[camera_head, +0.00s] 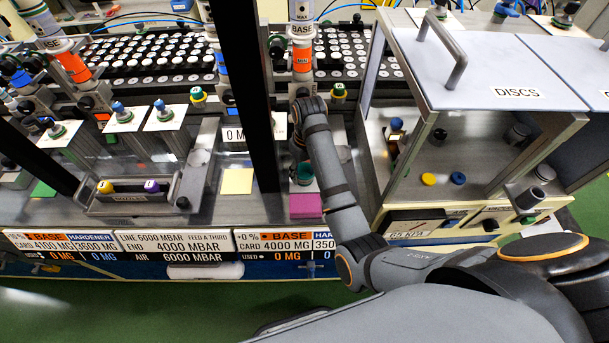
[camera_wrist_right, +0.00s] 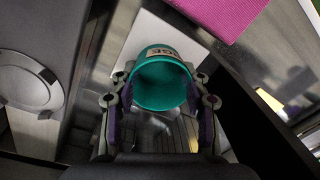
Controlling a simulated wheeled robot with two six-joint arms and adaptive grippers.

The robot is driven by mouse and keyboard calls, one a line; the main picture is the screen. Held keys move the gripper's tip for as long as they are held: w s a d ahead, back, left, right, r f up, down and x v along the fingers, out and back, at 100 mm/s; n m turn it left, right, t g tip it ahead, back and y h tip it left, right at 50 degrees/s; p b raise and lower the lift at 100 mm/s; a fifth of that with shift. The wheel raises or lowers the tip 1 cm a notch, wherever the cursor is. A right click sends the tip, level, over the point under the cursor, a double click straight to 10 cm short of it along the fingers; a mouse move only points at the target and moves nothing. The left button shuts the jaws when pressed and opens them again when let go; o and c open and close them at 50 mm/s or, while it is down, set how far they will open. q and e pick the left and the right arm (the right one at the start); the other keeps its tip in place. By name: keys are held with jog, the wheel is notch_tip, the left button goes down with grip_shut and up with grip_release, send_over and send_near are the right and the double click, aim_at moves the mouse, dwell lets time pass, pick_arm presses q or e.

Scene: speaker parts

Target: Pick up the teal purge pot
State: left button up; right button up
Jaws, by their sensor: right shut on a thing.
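The teal purge pot (camera_wrist_right: 160,82) is an open-topped round cup with a pale label on its rim. In the right wrist view it sits between the two fingers of my right gripper (camera_wrist_right: 160,100), which is shut on it. In the head view a small part of the pot (camera_head: 304,174) shows at the end of my right arm, behind the magenta block. The gripper itself (camera_head: 301,165) is mostly hidden there by my own wrist. Whether the pot touches the surface below is unclear. My left gripper is not in view.
A magenta block (camera_head: 306,206) lies just in front of the pot. A dark upright post (camera_head: 250,90) stands close on the left. A yellow card (camera_head: 237,181) lies beyond it. The clear-sided DISCS case (camera_head: 480,75) is to the right.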

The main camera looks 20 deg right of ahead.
jog(key=shift+r, duration=0.5)
notch_tip(320, 180, up, 9)
jog(key=p, duration=0.8)
